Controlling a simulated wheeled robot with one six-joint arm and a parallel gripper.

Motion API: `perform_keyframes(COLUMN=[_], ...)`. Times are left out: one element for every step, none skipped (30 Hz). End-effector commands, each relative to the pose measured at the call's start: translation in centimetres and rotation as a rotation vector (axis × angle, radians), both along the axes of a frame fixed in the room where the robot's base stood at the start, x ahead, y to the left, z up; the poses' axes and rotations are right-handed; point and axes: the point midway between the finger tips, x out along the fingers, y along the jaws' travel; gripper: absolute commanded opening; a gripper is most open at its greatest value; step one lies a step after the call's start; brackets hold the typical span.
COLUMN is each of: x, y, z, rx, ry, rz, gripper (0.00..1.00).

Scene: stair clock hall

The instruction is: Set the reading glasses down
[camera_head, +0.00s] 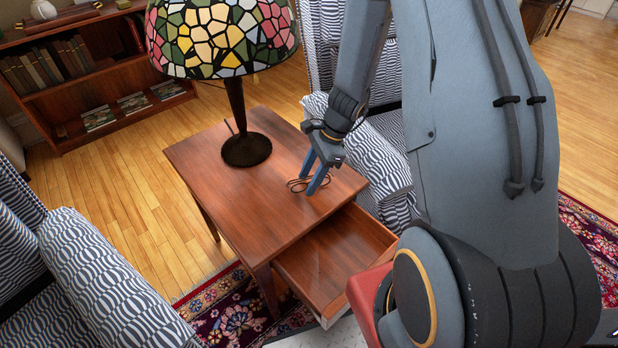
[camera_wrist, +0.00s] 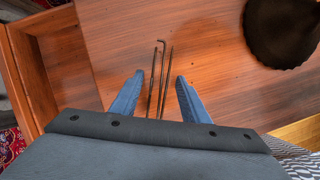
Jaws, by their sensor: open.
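The reading glasses (camera_head: 293,185) look like thin brown wire loops at the right side of the side table's (camera_head: 215,165) top. In the wrist view the glasses (camera_wrist: 162,62) show as thin dark bars against the wood, between and just beyond my fingers. My gripper (camera_head: 309,184) is over the table top with its blue fingers pointing down at the glasses. In the wrist view my gripper (camera_wrist: 160,78) is open, with a finger on each side of the glasses. I cannot tell whether the fingers touch them.
A stained-glass lamp (camera_head: 222,38) stands on the table's back part; its dark base (camera_wrist: 283,30) shows in the wrist view. The table's drawer (camera_head: 335,255) is pulled out and looks empty. Striped armchairs (camera_head: 105,285) flank the table. A bookcase (camera_head: 85,75) stands at the back left.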

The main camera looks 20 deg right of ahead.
Motion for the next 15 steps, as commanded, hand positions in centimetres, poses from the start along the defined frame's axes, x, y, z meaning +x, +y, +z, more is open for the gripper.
perform_keyframes(x=[-0.1,-0.1,-0.1,0.0,0.0,0.1,0.0,0.0,0.0,0.1,0.1,0.0,0.1,0.1,0.0], y=[0.0,0.0,0.0,-0.1,-0.2,-0.4,-0.6,-0.8,-1.2,-1.4,-1.6,-1.9,-2.2,-2.5,-2.8], z=[0.0,0.1,0.4,0.6,0.9,1.4,1.8,2.3,3.0,3.6,4.2,5.0,5.6,6.2,6.9], rx=[0.000,0.000,0.000,0.000,0.000,0.000,0.000,0.000,-0.001,-0.001,0.000,0.000,-0.001,-0.001,0.000], ry=[0.001,0.001,0.001,-0.001,-0.002,-0.003,-0.002,-0.003,-0.004,-0.004,-0.004,-0.004,-0.004,-0.004,-0.004], rz=[0.000,0.000,0.000,0.000,-0.001,0.000,0.000,-0.001,-0.001,-0.002,-0.002,-0.001,-0.002,-0.001,-0.002], gripper=[0.42,0.42,0.42,0.42,0.42,0.42,0.42,0.42,0.42,0.42,0.42,0.42,0.42,0.42,0.42])
